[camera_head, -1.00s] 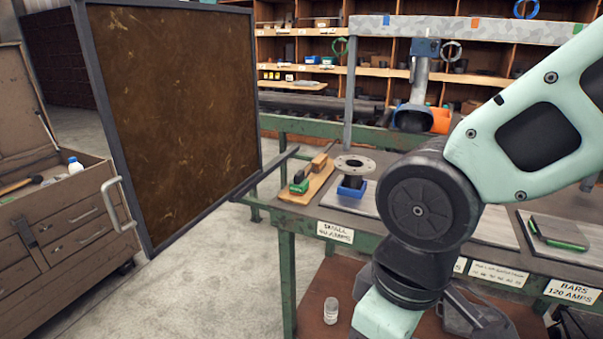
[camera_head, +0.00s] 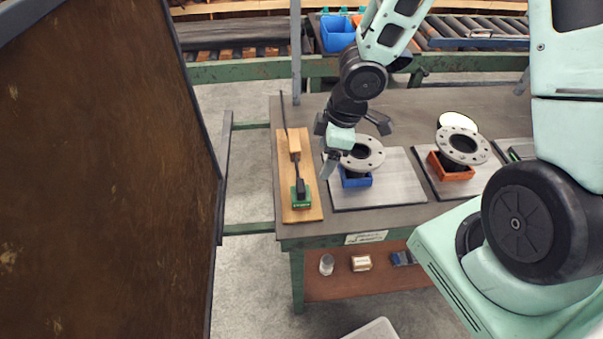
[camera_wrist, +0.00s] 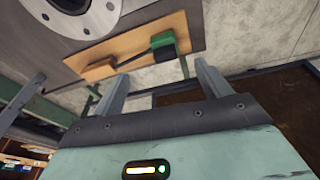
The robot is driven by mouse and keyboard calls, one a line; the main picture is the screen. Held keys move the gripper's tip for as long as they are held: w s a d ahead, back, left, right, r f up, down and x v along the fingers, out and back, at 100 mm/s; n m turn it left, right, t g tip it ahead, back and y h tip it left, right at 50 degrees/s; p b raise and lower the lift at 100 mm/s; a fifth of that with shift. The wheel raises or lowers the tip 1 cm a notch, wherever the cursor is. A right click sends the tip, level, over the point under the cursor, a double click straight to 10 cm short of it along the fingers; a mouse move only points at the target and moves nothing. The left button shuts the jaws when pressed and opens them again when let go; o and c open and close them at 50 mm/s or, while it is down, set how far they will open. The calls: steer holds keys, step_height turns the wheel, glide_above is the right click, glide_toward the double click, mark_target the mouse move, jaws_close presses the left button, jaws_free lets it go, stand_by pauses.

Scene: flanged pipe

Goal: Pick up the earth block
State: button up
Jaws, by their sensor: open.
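A green block (camera_head: 301,198) with a black part on top, which I take to be the earth block, sits at the near end of a wooden board (camera_head: 311,214) on the workbench. A dark bar or cable runs from it to a small wooden block (camera_head: 294,142). In the wrist view, the green block (camera_wrist: 161,38) shows beyond the fingertips, at the top middle. My gripper (camera_head: 330,168) is right of the board, near the blue-based flange. Its two fingers (camera_wrist: 162,82) are apart, with nothing between them.
A grey flange (camera_head: 364,151) on a blue base stands close beside my gripper. Another flange (camera_head: 463,146) on an orange base stands farther right on the workbench (camera_head: 405,108). A large brown panel (camera_head: 105,180) stands to the left, with a gap before the bench.

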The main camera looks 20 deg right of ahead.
mark_target(300, 191)
steer(key=a+f+b, duration=0.1)
steer(key=f+b, duration=0.1)
steer(key=f, duration=0.1)
steer(key=w+a+f+n+y+b, duration=0.1)
steer(key=f+b, duration=0.1)
steer(key=f, duration=0.1)
steer(key=w+f+y+b, duration=0.1)
steer(key=f+b, duration=0.1)
steer(key=f, duration=0.1)
steer(key=shift+w+a+f, duration=0.1)
steer(key=shift+a+f, duration=0.25)
steer(key=shift+a, duration=0.05)
steer(key=shift+w+a+f+b, duration=0.1)
steer(key=shift+a+f+b, duration=0.25)
steer(key=shift+f, duration=0.25)
steer(key=x, duration=0.1)
steer(key=b+x, duration=0.1)
steer(key=x, duration=0.1)
steer(key=shift+s+a+f, duration=0.2)
steer(key=shift+a+f, duration=0.05)
steer(key=shift+a, duration=0.1)
steer(key=shift+w+a+f, duration=0.15)
steer(key=shift+a+f, duration=0.05)
steer(key=shift+f, duration=0.35)
steer(key=c, duration=1.1)
